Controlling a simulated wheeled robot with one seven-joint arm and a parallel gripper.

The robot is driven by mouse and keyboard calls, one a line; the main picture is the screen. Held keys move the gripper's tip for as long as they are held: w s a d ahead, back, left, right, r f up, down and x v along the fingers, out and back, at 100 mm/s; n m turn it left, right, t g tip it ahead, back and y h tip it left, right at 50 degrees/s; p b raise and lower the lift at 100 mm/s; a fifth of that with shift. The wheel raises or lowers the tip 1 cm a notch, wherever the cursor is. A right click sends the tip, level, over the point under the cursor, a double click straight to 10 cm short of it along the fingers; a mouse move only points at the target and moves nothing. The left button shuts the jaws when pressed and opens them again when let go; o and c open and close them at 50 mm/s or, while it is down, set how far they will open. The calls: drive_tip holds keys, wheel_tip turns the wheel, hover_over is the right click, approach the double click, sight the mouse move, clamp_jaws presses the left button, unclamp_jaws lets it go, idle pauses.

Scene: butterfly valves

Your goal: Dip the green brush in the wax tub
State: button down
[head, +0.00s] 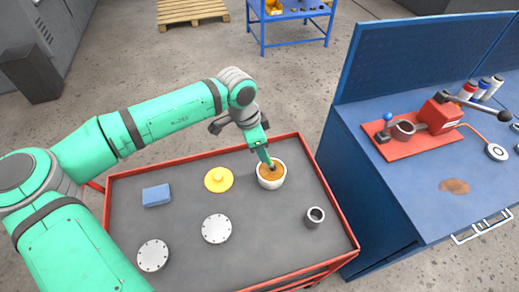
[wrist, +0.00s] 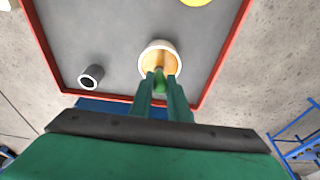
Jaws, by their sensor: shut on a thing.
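The wax tub (head: 261,183) is a white round pot with orange-brown wax, near the back right of the cart top. It also shows in the wrist view (wrist: 144,62). My gripper (head: 265,157) is above the tub, pointing down. In the wrist view my two green fingers (wrist: 159,88) are shut on the green brush (wrist: 160,82). The brush's lower end is over or in the wax; whether it touches the wax I cannot tell. The fingers hide much of the brush in the head view.
The cart top (head: 185,262) has a raised red rim. A blue workbench (head: 380,230) stands right of the cart.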

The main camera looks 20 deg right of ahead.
drive_tip(key=shift+f, duration=0.3)
idle(0.5)
drive_tip(key=shift+a, duration=0.1)
drive_tip(key=shift+d+v, duration=0.25)
drive_tip(key=shift+v, duration=0.9)
drive_tip(key=shift+d+v, duration=0.25)
drive_tip(key=shift+v, duration=0.85)
drive_tip(key=shift+d+v, duration=0.25)
drive_tip(key=shift+v, duration=0.9)
drive_tip(key=shift+s+r, duration=0.1)
drive_tip(key=shift+r, duration=0.05)
